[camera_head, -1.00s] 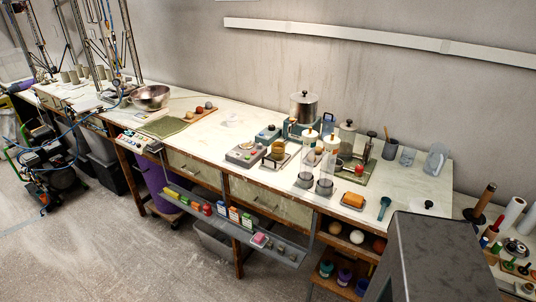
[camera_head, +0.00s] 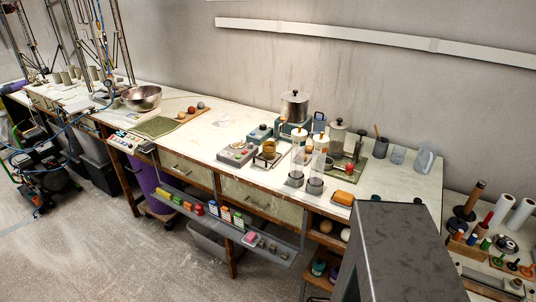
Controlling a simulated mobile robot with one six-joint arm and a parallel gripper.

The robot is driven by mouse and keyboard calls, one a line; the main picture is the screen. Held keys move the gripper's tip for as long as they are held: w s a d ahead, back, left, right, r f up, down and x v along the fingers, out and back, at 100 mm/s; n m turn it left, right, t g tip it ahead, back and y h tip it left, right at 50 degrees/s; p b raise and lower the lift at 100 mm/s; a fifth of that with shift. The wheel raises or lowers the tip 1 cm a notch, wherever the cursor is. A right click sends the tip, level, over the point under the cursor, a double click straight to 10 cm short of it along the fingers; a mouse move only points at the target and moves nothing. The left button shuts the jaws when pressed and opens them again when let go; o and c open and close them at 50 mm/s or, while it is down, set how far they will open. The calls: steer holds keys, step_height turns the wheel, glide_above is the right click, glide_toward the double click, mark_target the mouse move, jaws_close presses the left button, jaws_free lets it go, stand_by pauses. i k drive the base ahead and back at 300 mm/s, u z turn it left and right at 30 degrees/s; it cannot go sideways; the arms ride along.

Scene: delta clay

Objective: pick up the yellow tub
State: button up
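I cannot single out a yellow tub for certain. A small dull-yellow rounded object (camera_head: 268,147) sits on a stand in the middle of the long workbench (camera_head: 205,142). Small yellow and green packets (camera_head: 177,201) lie on the grey shelf (camera_head: 225,222) hanging along the bench front. An orange-yellow block (camera_head: 343,197) lies on a small tray near the bench's right front. My gripper is not in view.
A large dark grey block (camera_head: 408,255) fills the lower right foreground and hides part of the bench end. Open floor (camera_head: 110,240) lies at the lower left.

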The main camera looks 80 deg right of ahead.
mark_target(269, 146)
steer(key=u, duration=0.1)
steer(key=k, duration=0.85)
steer(key=z, duration=0.4)
steer(key=i, duration=0.5)
